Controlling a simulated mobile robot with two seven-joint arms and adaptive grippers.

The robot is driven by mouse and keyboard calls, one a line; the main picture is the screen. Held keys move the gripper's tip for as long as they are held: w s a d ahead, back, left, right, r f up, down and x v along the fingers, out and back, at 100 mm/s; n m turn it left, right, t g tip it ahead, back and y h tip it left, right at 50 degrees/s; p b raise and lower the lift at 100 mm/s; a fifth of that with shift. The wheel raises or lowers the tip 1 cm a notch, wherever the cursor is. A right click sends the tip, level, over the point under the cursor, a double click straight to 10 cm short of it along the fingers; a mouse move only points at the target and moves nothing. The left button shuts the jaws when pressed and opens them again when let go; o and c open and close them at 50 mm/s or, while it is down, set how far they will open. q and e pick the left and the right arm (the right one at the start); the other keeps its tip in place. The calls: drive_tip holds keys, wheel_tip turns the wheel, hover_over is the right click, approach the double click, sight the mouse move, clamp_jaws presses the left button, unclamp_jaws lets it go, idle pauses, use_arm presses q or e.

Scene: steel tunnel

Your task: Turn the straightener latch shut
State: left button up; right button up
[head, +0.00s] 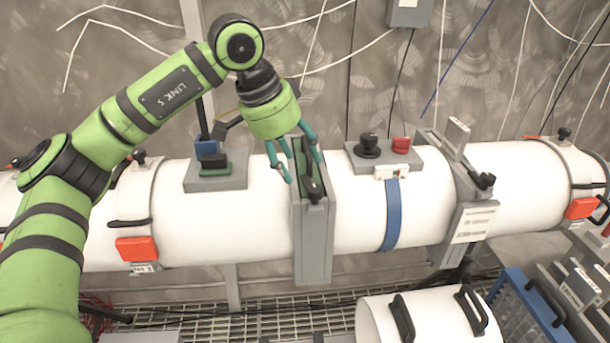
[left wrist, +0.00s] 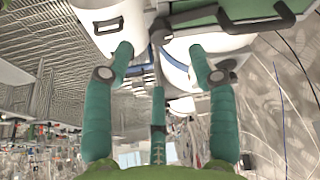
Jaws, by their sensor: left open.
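A grey slotted frame (head: 314,240) rings the white pipe at the middle of the head view. A green-edged plate (head: 298,160) with a black handle (head: 313,178) stands in its top. I cannot tell for certain which part is the straightener latch. My left gripper (head: 298,168) is open, pointing down at the frame, with its teal fingers spread around the plate's top. It looks empty; contact cannot be told. In the left wrist view the fingers (left wrist: 160,65) are spread below the green plate (left wrist: 245,8) and its black handle (left wrist: 235,24). My right gripper is not in view.
Right of the frame, a grey box carries a black knob (head: 368,145) and a red button (head: 401,145). Further right, a grey flange (head: 468,200) has an upright grey lever (head: 457,134). A blue crate (head: 530,310) and a white pipe piece (head: 435,312) stand low in front.

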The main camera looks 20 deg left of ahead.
use_arm(q)
drive_tip(key=v, duration=0.3)
drive_tip(key=shift+s+a+r, duration=0.1)
drive_tip(key=shift+r, duration=0.25)
